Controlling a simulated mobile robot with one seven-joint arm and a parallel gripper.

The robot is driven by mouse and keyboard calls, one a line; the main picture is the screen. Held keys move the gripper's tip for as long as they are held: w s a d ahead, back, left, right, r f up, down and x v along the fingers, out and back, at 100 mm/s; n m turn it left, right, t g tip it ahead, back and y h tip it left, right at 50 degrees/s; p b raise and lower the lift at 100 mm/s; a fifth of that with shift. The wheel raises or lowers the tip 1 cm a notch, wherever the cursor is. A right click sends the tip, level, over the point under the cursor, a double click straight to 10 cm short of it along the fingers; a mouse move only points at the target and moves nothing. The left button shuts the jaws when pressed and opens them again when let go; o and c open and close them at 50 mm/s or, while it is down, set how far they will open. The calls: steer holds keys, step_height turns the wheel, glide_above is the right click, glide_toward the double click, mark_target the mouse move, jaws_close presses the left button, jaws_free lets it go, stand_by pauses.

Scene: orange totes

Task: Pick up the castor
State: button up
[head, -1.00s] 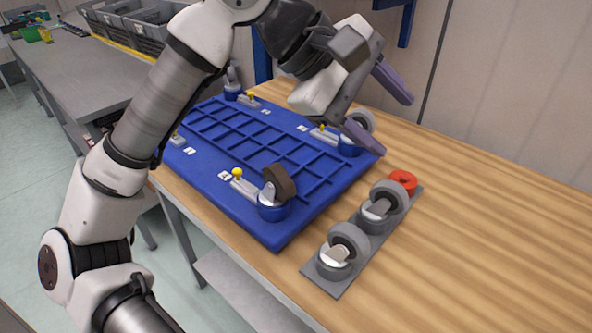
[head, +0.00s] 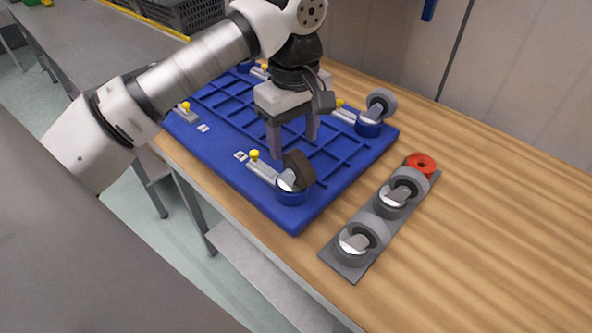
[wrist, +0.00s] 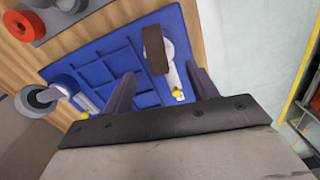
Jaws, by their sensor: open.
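Several castors are in view. One with a dark brown wheel (head: 299,170) stands in a blue round socket at the near right corner of the blue base (head: 232,185). A grey-wheeled castor (head: 382,103) stands in another blue socket at the far right corner. Two more grey castors (head: 402,190) (head: 362,243) sit on a grey strip to the right. My gripper (head: 293,149) is open and empty, pointing down over the base, just behind the brown-wheeled castor. In the wrist view the brown wheel (wrist: 155,50) shows beyond and between my fingers (wrist: 160,76).
A red ring (head: 421,163) lies at the far end of the grey strip (head: 345,266). Metal latches with yellow knobs (head: 254,155) stand beside the base's sockets. The wooden table (head: 490,210) is clear on the right. A wall (head: 520,60) stands behind it.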

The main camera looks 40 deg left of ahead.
mark_target(295, 165)
steer(key=shift+w+f+p, duration=0.1)
steer(key=shift+f+p, duration=1.05)
steer(key=shift+f, duration=2.4)
jaws_close()
